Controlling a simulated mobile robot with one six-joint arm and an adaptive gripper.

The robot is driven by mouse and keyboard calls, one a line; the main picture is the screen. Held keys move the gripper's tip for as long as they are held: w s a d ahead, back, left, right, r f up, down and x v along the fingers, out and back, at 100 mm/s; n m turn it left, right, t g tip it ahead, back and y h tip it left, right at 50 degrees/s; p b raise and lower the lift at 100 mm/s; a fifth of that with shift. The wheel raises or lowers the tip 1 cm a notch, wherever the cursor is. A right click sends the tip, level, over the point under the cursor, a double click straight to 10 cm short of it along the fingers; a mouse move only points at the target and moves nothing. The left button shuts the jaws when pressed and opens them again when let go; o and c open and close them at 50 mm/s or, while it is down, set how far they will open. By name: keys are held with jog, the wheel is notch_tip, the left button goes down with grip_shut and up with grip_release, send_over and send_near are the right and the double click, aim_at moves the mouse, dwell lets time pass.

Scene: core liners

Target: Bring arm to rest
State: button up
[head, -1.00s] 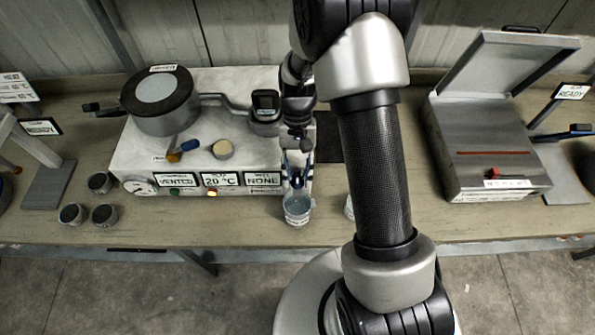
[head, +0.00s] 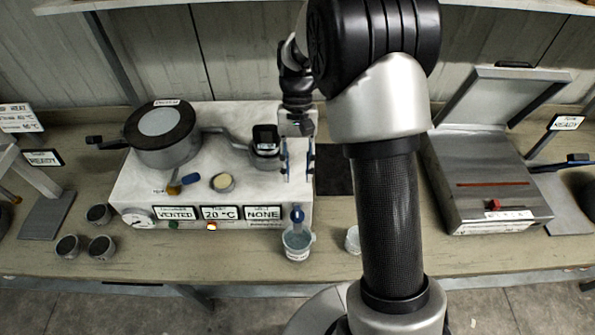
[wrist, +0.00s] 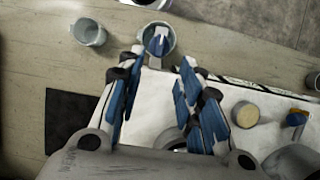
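My gripper (head: 298,168) hangs above the front right part of the white machine. In the wrist view its blue-padded fingers (wrist: 163,62) are apart with nothing between them, so it is open and empty. My arm reaches forward over the bench.
The machine (head: 130,190) carries a round lidded pot (head: 160,140) and small items. Several grey cups (head: 101,246) stand at its left. A second clear cup (head: 353,240) stands right of the first. A metal box with a raised lid (head: 490,180) is at the right.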

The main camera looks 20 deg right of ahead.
dwell(0.3)
jog(key=s+a+r+n+t+h+b, duration=0.1)
jog(key=s+r+t+b, duration=0.25)
jog(key=s, duration=0.35)
jog(key=s+a+r+n+t+b, duration=0.1)
jog(key=s+r+n+t+b, duration=0.1)
jog(key=s+r+t+b, duration=0.25)
jog(key=s+f+t+b, duration=0.1)
jog(key=s+f+b, duration=0.1)
jog(key=s, duration=0.6)
jog(key=shift+s+n, duration=0.4)
